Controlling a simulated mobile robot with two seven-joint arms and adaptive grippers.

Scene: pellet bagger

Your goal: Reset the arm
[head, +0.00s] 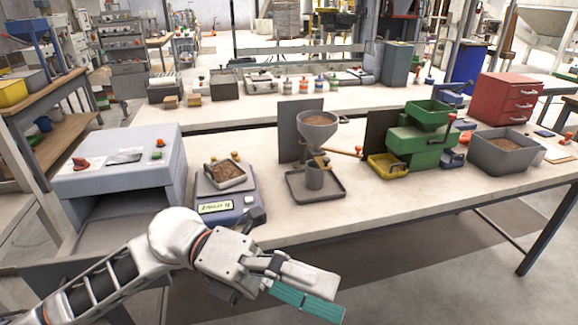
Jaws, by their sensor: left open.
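My left arm comes in from the lower left, and my left gripper (318,293) is in front of the near bench edge, over the floor. It is open, with nothing visible between its fingers. One finger shows a teal pad. It is apart from everything on the bench. My right gripper is not in view. A grey funnel (317,133) full of brown pellets stands on the bench, with a wooden-handled lever (338,151) pointing right. A grey cup (314,177) is below the funnel, on a dark tray (330,191).
A scale (230,208) holds a pan of pellets (224,175). A grey box machine (118,160) stands at left. At right are a green machine (421,153), yellow tray (378,168), grey bin (482,158) and red drawers (505,92). The front bench strip (400,205) is clear.

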